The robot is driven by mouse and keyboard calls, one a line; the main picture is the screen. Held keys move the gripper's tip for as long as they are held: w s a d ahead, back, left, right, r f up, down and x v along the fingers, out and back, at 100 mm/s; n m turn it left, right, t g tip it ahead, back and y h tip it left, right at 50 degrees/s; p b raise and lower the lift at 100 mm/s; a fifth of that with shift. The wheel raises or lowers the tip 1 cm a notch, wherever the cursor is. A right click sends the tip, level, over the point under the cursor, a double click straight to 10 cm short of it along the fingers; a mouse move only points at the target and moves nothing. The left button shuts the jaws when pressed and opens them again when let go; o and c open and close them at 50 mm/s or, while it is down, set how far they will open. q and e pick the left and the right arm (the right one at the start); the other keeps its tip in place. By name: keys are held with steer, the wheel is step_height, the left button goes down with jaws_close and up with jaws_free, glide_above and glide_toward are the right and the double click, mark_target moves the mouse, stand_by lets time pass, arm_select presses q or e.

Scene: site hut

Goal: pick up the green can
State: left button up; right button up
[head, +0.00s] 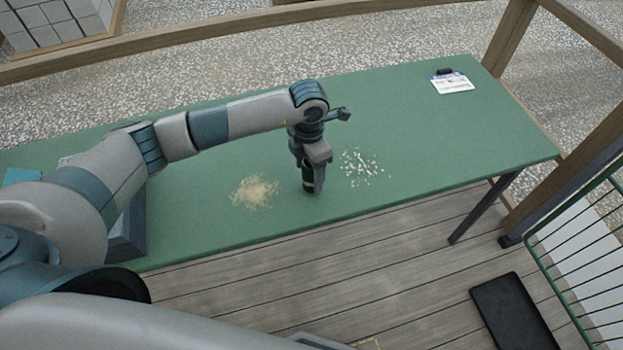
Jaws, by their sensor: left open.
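My left gripper (310,174) reaches in from the left and points straight down over the green table (440,125), near its front edge. A small dark green thing, which looks like the green can (308,187), stands upright on the table right under the gripper. The gripper's fingers are around or just above its top; I cannot tell whether they touch it. The gripper is open, and its body hides the upper part of the can. My right gripper is not in view.
A pile of pale sawdust-like crumbs (254,192) lies left of the gripper, and scattered pale bits (361,167) lie right of it. A clipboard (452,82) lies at the far right. A dark mat (514,315) and a green wire rack (585,250) are at lower right.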

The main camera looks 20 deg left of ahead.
mark_target(308, 188)
arm_select(q)
steer(key=shift+f+p, duration=0.25)
steer(key=shift+p, duration=0.05)
step_height(308, 188, down, 3)
steer(key=shift+p, duration=0.85)
steer(key=shift+w+f, duration=0.1)
steer(key=shift+f, duration=0.45)
steer(key=c, duration=1.1)
